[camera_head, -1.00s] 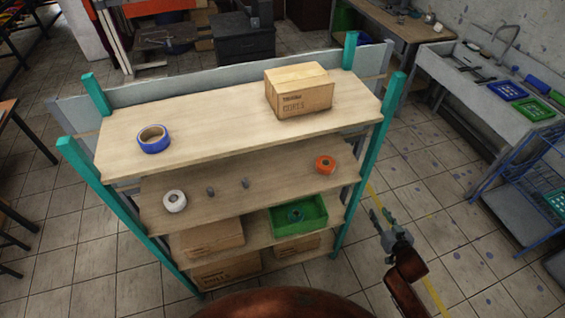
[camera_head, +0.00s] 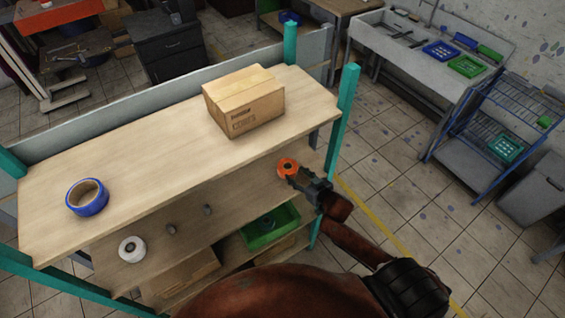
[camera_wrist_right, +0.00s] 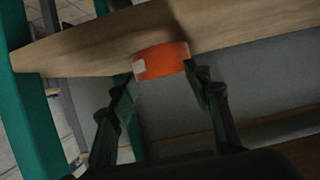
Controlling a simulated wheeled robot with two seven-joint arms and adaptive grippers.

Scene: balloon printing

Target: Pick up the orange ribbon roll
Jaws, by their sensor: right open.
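The orange ribbon roll (camera_head: 287,167) lies on the second shelf (camera_head: 232,192) near its right end. My right gripper (camera_head: 298,178) reaches in from the right and is at the roll. In the right wrist view the orange roll (camera_wrist_right: 162,62) sits between the tips of the open fingers of my right gripper (camera_wrist_right: 160,78). The right fingertip is close beside the roll; I cannot tell whether it touches. Part of the roll is hidden by the gripper in the head view. My left gripper is not in view.
A cardboard box (camera_head: 243,100) and a blue roll (camera_head: 87,197) are on the top shelf. A white roll (camera_head: 132,249) and two small grey pegs are on the second shelf. A green bin (camera_head: 270,226) is below. A teal post (camera_head: 343,115) stands beside my right arm.

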